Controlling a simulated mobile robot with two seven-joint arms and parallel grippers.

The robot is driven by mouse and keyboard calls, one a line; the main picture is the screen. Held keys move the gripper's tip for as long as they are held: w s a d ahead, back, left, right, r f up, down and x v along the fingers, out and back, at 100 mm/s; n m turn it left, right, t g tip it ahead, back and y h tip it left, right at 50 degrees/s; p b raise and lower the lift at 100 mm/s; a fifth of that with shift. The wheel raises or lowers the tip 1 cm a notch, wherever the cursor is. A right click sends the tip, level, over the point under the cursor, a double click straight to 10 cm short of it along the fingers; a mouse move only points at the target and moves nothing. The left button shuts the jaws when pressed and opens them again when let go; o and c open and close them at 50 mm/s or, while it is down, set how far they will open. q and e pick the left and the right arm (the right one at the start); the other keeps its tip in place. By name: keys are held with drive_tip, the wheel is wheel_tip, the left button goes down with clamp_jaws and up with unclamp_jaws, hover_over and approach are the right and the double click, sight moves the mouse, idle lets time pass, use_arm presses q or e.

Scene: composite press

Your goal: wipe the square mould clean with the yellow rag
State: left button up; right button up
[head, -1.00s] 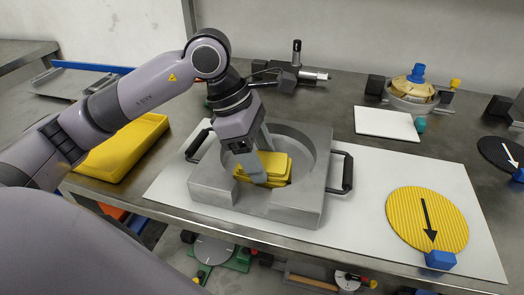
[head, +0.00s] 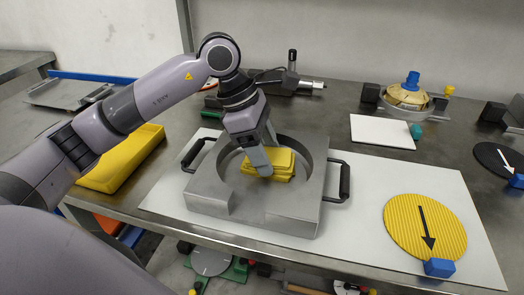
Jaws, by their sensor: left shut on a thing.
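The square mould (head: 210,195) is a grey metal block with a round recess, a gap in its front wall and a black handle on each side. It lies on a white sheet on the bench. The yellow rag (head: 282,167) is a folded pad inside the recess. My left gripper (head: 262,168) comes down into the recess and is shut on the rag. The rag covers part of the recess floor, and whether it touches the floor is hard to tell. My right gripper is not in view.
A yellow tray (head: 118,168) stands left of the mould. On the right lie a yellow ribbed disc (head: 400,222) with a black arrow, and a blue block (head: 439,268). A white plate (head: 382,131) and a fixture with a blue knob (head: 411,82) are behind. The sheet between mould and disc is clear.

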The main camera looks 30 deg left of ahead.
use_arm(q)
drive_tip(key=shift+s+d, duration=0.15)
drive_tip(key=shift+s, duration=0.4)
drive_tip(key=shift+s+d, duration=0.15)
drive_tip(key=shift+s, duration=0.35)
drive_tip(key=shift+s+d+f+b, duration=0.1)
drive_tip(key=shift+s+d+b, duration=0.15)
drive_tip(key=shift+s+b, duration=0.5)
drive_tip(key=shift+s, duration=0.25)
drive_tip(key=shift+w+a, duration=0.3)
drive_tip(key=shift+w, duration=0.75)
drive_tip(key=shift+w+a, duration=0.25)
drive_tip(key=shift+w, duration=0.8)
drive_tip(key=shift+r+p, duration=0.2)
drive_tip(key=shift+p, duration=0.1)
drive_tip(key=shift+r+p, duration=2.4)
drive_tip(key=shift+r, duration=1.05)
